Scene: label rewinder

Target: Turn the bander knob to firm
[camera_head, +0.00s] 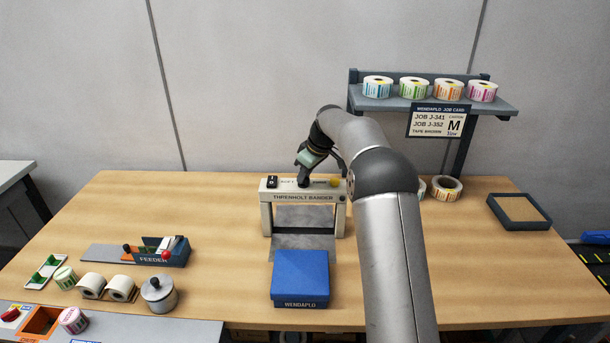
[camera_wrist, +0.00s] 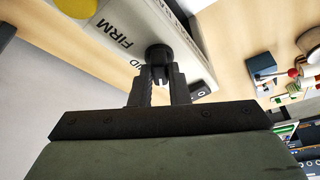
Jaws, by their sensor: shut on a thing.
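The bander (camera_head: 302,197), labelled THREHOLT BANDER, stands at the middle of the table. Its top panel carries lettering and, at the right, a yellow button (camera_head: 335,182). In the wrist view the dark round knob (camera_wrist: 158,52) sits on the pale panel (camera_wrist: 110,30), with FIRM printed to its left and partly hidden lettering just beside it. My gripper (camera_wrist: 159,82) is shut on the knob, a finger on each side. In the head view my gripper (camera_head: 304,181) comes down on the panel from above. The knob's pointer direction cannot be made out.
A blue WENDAFLO box (camera_head: 300,278) lies in front of the bander. A feeder (camera_head: 160,254), label rolls (camera_head: 107,287) and a metal pot (camera_head: 159,294) are at the left. A shelf (camera_head: 432,99) with label rolls stands behind right. A shallow tray (camera_head: 519,211) is far right.

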